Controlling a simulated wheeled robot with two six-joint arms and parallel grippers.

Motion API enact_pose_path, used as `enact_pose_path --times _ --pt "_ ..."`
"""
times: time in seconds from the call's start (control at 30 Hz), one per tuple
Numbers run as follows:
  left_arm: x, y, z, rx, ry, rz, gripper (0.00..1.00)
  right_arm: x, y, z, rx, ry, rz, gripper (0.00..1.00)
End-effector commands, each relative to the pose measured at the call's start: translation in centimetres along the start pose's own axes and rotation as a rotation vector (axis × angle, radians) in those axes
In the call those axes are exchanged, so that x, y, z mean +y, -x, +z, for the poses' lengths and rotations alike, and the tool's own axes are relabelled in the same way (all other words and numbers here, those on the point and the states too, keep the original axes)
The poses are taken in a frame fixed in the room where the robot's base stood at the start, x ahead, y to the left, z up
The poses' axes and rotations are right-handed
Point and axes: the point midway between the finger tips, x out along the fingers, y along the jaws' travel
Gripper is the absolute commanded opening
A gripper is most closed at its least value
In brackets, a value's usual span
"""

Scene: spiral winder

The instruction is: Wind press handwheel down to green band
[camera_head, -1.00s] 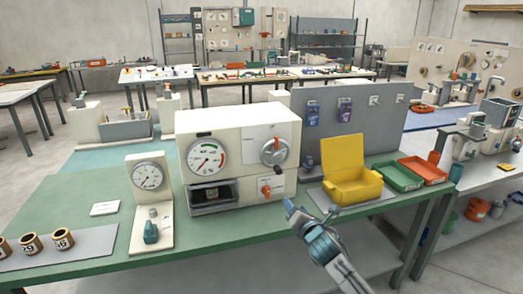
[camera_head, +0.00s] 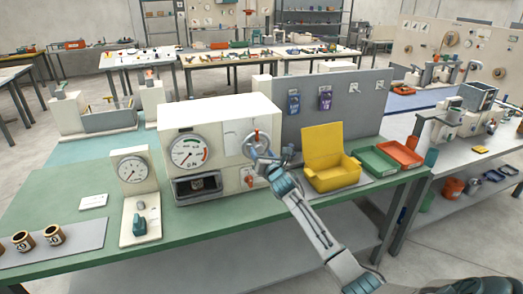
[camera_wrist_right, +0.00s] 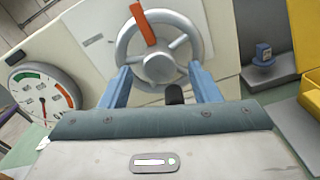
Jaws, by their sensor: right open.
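The press handwheel (camera_head: 256,143) is a grey ring with spokes on the front of the white press (camera_head: 222,112). In the right wrist view the handwheel (camera_wrist_right: 163,67) has an orange bar across its upper rim. The press gauge (camera_head: 187,151) is left of the wheel. In the right wrist view this gauge (camera_wrist_right: 45,93) shows a green band, a red band and a red needle; the exact reading is too small to tell. My right gripper (camera_head: 270,160) is open in front of the wheel's lower part, fingers (camera_wrist_right: 160,80) apart either side of the hub. My left gripper is out of view.
An orange-red knob (camera_head: 249,181) sits on the press below the wheel. A yellow open box (camera_head: 330,176), a green tray (camera_head: 375,161) and an orange tray (camera_head: 402,153) stand to the right. A smaller gauge stand (camera_head: 133,172) is at left. The green table's front edge is clear.

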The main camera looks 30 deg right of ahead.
Motion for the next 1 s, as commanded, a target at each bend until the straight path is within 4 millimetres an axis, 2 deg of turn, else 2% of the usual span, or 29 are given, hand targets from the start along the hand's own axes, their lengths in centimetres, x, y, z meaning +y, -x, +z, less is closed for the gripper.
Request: enact_pose_path --times 0.2,0.47,0.57,0.7,1.0 --pt "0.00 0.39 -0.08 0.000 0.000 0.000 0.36 0.03 -1.19 0.00 0.000 0.000 0.000 0.56" --pt "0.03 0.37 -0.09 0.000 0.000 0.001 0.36 0.02 -1.27 -0.05 0.000 0.000 0.001 0.56" --pt "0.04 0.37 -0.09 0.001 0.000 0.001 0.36 0.02 -1.26 -0.04 0.000 0.000 0.000 0.41" --pt "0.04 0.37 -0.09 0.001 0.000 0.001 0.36 0.02 -1.26 -0.04 0.000 0.000 0.000 0.13" --pt "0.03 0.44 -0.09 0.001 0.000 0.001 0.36 0.02 -1.25 -0.02 0.000 -0.027 0.000 0.12"
